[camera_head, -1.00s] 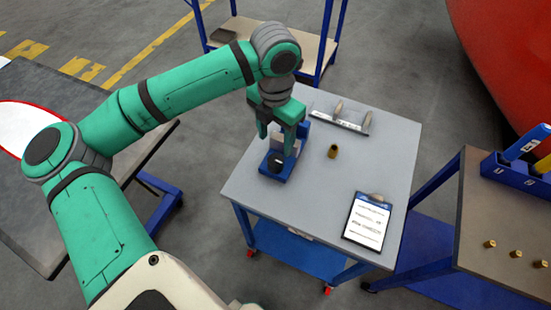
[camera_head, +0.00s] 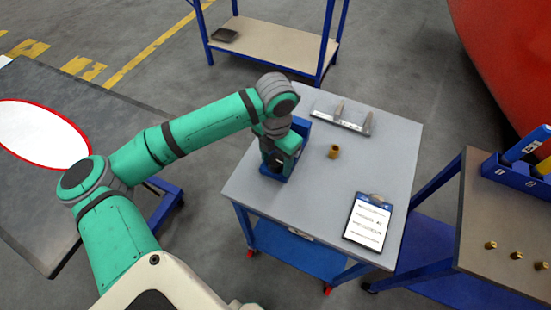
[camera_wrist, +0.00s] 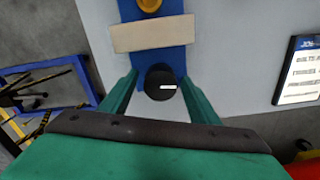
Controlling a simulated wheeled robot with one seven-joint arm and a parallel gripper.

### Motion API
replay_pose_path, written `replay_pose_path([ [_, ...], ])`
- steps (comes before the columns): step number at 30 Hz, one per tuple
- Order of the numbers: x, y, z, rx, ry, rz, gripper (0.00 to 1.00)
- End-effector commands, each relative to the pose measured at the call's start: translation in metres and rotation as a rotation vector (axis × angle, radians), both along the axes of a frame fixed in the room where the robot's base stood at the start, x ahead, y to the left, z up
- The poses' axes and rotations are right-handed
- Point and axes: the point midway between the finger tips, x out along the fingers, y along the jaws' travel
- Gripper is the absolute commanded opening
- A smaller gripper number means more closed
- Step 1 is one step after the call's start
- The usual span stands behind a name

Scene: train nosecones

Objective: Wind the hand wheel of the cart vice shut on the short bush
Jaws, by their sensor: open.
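The blue cart vice (camera_head: 301,126) stands at the left of the grey cart top, mostly hidden by my arm in the head view. The wrist view shows its blue body (camera_wrist: 176,57), a pale jaw bar (camera_wrist: 154,33) and the black round hand wheel (camera_wrist: 160,83) with a white mark. A brass-coloured bush (camera_wrist: 149,4) shows beyond the bar, cut off by the frame's top edge; I cannot tell whether the jaws touch it. My gripper (camera_wrist: 159,98) is open, its green fingers on either side of the wheel with gaps visible. It is low at the vice in the head view (camera_head: 277,164).
Another brass bush (camera_head: 334,152) stands loose on the cart top (camera_head: 310,196). A rack with pointed pieces (camera_head: 341,120) lies behind it, and a clipboard (camera_head: 368,221) lies at the front right. A side bench (camera_head: 485,225) holds small brass parts and a blue bin (camera_head: 520,172).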

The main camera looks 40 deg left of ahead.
Motion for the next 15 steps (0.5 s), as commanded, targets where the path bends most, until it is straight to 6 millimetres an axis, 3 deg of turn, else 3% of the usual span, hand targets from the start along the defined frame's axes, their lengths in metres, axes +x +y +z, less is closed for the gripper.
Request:
replay_pose_path([
  [4,0.0000,0.0000,0.0001,0.000,0.000,0.000,0.53],
  [9,0.0000,-0.0001,0.0002,0.000,0.000,0.000,0.14],
  [15,0.0002,0.0013,0.0005,0.002,0.000,-0.005,0.15],
])
